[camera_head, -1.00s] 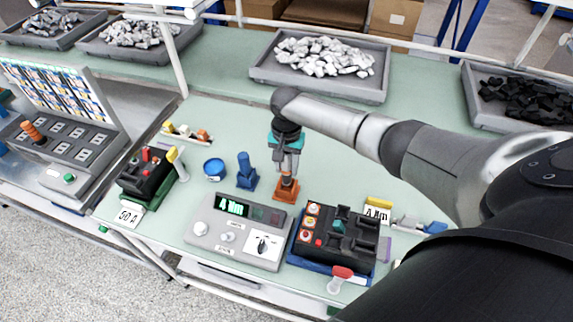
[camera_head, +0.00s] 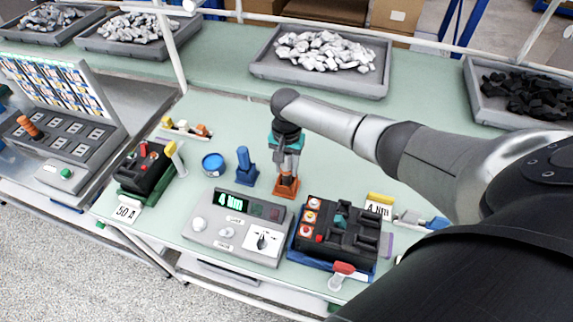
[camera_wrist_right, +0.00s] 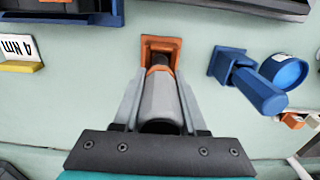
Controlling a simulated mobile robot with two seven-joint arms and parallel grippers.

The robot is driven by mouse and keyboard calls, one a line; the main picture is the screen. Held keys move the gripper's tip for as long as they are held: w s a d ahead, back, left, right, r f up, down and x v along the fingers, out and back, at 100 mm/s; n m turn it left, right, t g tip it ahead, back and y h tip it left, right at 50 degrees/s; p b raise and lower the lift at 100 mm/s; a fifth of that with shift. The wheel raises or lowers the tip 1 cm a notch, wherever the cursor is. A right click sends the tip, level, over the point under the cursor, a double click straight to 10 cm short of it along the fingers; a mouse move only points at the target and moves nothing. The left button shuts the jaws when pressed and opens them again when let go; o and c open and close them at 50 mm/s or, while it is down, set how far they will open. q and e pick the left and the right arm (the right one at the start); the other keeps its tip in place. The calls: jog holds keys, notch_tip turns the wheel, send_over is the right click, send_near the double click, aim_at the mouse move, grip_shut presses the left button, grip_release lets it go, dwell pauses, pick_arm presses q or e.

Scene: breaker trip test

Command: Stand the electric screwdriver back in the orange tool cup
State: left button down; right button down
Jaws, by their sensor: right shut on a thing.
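The electric screwdriver (camera_wrist_right: 160,100), grey with an orange band, is between the fingers of my right gripper (camera_wrist_right: 160,118). In the head view my right gripper (camera_head: 287,165) is directly above the orange tool cup (camera_head: 286,187), pointing down. The right wrist view shows the orange cup (camera_wrist_right: 148,42) at the far end of the screwdriver, whose dark lower end overlaps the cup's opening. How deep it sits inside is hidden. My left gripper is out of view.
A blue holder (camera_head: 246,170) and a round blue tub (camera_head: 213,164) stand left of the cup. A grey tester (camera_head: 230,235) with a "4 Nm" display and a black breaker unit (camera_head: 340,232) lie in front. Grey bins line the back.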

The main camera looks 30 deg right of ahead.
jog(key=shift+f+b, duration=1)
jog(key=shift+f, duration=0.45)
jog(key=shift+c, duration=1.9)
grip_release()
notch_tip(320, 180, up, 15)
jog(key=shift+r+p, duration=0.15)
jog(key=shift+p, duration=1.05)
jog(key=shift+s, duration=0.1)
